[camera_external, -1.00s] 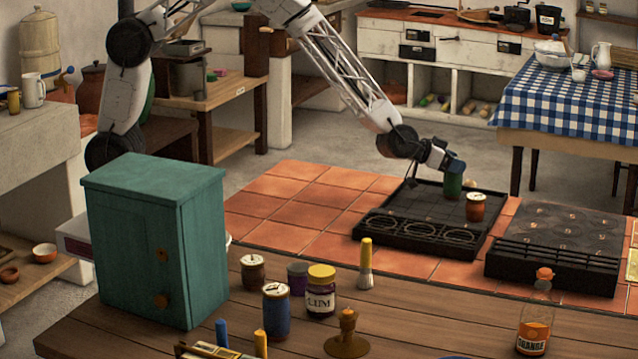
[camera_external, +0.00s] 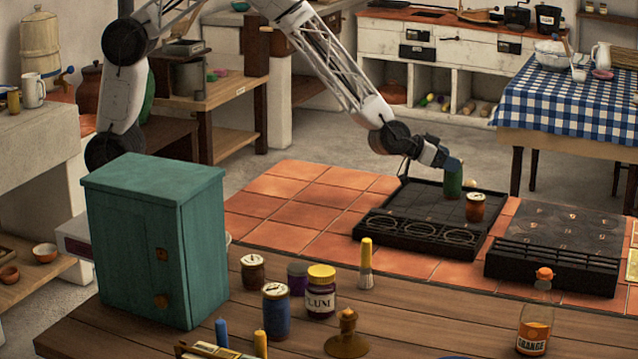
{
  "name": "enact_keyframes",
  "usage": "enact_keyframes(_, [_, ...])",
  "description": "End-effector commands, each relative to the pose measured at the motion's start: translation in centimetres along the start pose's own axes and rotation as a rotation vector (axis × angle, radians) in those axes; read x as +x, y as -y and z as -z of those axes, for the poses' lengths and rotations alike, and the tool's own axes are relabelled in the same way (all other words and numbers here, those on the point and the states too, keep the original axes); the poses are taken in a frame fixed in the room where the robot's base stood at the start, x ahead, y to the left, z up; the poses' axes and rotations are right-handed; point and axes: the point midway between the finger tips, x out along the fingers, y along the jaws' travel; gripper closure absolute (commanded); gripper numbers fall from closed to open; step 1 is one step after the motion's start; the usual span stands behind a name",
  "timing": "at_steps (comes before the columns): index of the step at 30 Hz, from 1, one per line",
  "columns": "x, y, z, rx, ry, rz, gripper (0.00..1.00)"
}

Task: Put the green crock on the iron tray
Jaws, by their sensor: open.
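The green crock (camera_external: 453,184) is a small dark green cylinder. It appears upright at the back of the left black tray (camera_external: 392,233), which has a grid floor and rings along its front. A second black tray (camera_external: 552,268) stands to the right; I cannot tell which is the iron tray. My gripper (camera_external: 453,165) is open at the top of the green crock, reaching from the upper left. Its fingertips are too small to make out, so I cannot tell whether they touch the crock.
A brown jar (camera_external: 475,207) with a pale lid stands close to the right of the green crock. Orange tiles (camera_external: 290,205) to the left are clear. A teal cabinet (camera_external: 155,240), a plum jar (camera_external: 321,292) and an orange bottle (camera_external: 535,318) stand on the wooden front counter.

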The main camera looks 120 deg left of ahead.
Motion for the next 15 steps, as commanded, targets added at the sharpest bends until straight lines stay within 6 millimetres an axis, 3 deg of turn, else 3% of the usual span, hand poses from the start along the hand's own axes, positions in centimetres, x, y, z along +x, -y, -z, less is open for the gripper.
enact_keyframes(15, [-6.2, 0.0, 0.1, 0.000, 0.000, -0.001, 0.18])
